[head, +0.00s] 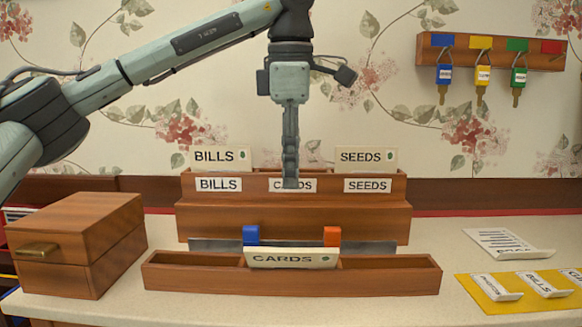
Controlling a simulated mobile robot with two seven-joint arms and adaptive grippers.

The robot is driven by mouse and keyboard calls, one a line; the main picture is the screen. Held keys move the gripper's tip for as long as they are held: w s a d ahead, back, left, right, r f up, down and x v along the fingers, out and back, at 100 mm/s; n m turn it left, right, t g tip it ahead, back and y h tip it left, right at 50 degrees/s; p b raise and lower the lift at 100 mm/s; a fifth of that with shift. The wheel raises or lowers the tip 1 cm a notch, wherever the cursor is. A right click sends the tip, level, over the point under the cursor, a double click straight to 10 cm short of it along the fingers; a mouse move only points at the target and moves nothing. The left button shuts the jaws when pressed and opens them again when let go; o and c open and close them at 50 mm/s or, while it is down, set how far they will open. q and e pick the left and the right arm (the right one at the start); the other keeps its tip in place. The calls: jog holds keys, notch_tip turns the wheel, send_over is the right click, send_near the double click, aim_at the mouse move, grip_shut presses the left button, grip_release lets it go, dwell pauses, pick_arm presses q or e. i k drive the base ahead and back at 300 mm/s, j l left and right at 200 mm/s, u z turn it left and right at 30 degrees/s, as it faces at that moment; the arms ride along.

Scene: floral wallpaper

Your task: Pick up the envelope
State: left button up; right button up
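A cream envelope marked CARDS (291,257), with a small green mark, leans in the front wooden tray (190,278). A blue block (251,235) and an orange block (332,236) stand just behind its top edge, by a thin grey bar (215,245). Similar cream envelopes marked BILLS (221,158) and SEEDS (366,158) stand in the back wooden rack (290,222). My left gripper (290,184) points down above the CARDS envelope, apart from it, and partly covers the rack's CARDS label. Its fingers overlap edge-on, so their opening is hidden. My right gripper is out of view.
A wooden box (80,240) with a brass handle stands at left. At right lie a white printed sheet (510,243) and a yellow mat (492,293) with several labels. A key rack (490,50) hangs on the wall. Counter between tray and mat is clear.

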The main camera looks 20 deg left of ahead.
aim_at(306, 258)
jog(key=k, duration=1)
